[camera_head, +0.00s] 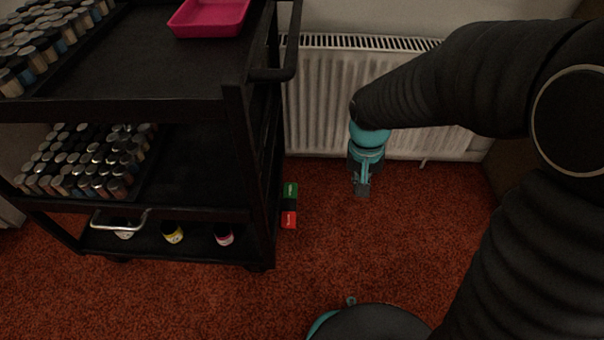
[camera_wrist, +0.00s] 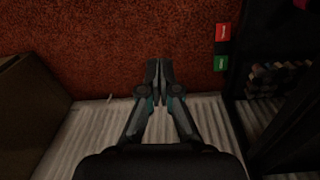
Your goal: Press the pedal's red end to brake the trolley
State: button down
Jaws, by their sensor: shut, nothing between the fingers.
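The black trolley (camera_head: 232,150) stands at the left in the head view. Its pedal sticks out low at the trolley's right side, with a red end (camera_head: 289,220) nearer the camera and a green end (camera_head: 290,190) nearer the radiator. In the wrist view the red end (camera_wrist: 223,32) and green end (camera_wrist: 220,63) show at the upper right, beside the trolley. My gripper (camera_head: 362,190) points down above the carpet, to the right of the pedal and apart from it. In the wrist view its fingertips (camera_wrist: 159,62) are together and hold nothing.
A white radiator (camera_head: 322,100) runs along the wall behind my gripper. Red carpet (camera_head: 340,250) is clear between the pedal and my arm. A brown panel (camera_wrist: 30,110) stands at the left in the wrist view.

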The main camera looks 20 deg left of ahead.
jog(key=w+a+f+m+b, duration=0.1)
jog(key=w+a+f+m, duration=0.25)
jog(key=a+f, duration=0.45)
jog(key=w+a+f+m+b, duration=0.1)
jog(key=w+a+f+m, duration=0.35)
jog(key=f, duration=0.65)
jog(key=m+t, duration=0.2)
jog(key=m, duration=0.5)
send_near(296, 192)
notch_tip(296, 192, up, 2)
jog(key=s+d, duration=0.1)
jog(key=shift+w+r+m+y, duration=0.3)
jog(key=shift+m+y, duration=0.2)
jog(key=shift+m, duration=0.4)
jog(key=x, duration=1)
jog(key=shift+b, duration=0.35)
